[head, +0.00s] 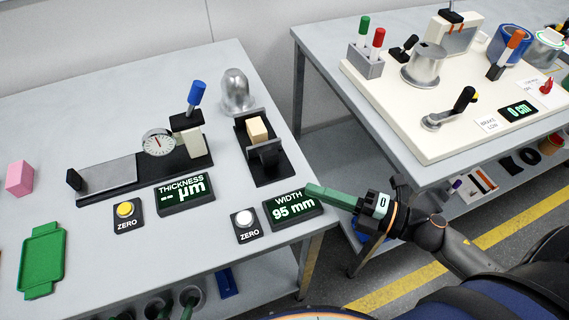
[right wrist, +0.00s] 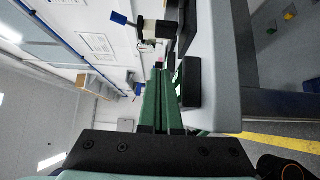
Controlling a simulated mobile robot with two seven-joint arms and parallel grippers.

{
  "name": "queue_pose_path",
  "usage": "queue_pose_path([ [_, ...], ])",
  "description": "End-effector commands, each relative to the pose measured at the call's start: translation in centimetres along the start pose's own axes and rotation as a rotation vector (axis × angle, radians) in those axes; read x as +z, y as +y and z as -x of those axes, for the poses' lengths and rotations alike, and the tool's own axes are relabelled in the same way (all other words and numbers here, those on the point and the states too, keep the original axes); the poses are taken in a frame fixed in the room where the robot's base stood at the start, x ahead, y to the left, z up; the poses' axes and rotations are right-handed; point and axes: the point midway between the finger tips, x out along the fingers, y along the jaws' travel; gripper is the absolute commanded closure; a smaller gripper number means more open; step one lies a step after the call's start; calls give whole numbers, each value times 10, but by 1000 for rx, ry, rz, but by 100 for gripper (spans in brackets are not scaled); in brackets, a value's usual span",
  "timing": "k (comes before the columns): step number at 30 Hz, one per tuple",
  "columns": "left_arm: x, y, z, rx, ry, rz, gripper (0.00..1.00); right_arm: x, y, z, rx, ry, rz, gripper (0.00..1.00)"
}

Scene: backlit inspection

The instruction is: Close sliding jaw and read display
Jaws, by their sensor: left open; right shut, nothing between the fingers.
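The black width gauge (head: 281,167) stands near the right edge of the left table. A pale wooden block (head: 257,129) sits in it, behind the black sliding jaw (head: 265,154). Whether the jaw touches the block I cannot tell. The width display (head: 293,208) in front reads 95 mm. My right gripper (head: 312,190) has long green fingers, shut and empty, with their tips by the display's right end, apart from the jaw. The fingers also show in the right wrist view (right wrist: 161,100), beside a dark box. My left gripper is not in view.
A white zero button (head: 244,218) sits left of the width display. A thickness gauge with a dial (head: 159,142), its display (head: 185,194), a metal dome (head: 237,90) and a green tray (head: 42,262) share the table. A second bench (head: 400,130) stands right, across a gap.

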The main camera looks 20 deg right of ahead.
Motion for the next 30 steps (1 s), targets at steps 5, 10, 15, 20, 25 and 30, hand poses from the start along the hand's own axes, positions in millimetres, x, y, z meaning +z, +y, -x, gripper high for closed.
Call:
queue_pose_path([
  [5, -4, 0, 4, 0, 0, 0, 50, 0, 3, -31, 3, 1, 3, 100],
  [10, -8, 0, 8, 0, 0, 0, 50, 0, 3, -58, 3, 1, 3, 100],
  [15, -10, 0, 9, -1, 0, 0, 50, 17, 1, -72, 0, -1, 3, 100],
  [20, -10, 0, 10, -1, 0, 0, 50, 25, 0, -81, -1, -1, 1, 100],
  [25, -11, 0, 10, -2, 0, 0, 50, 28, 0, -84, -1, -1, 0, 100],
  [30, -11, 0, 10, -2, 0, 0, 50, 28, 0, -84, -1, -1, 0, 100],
])
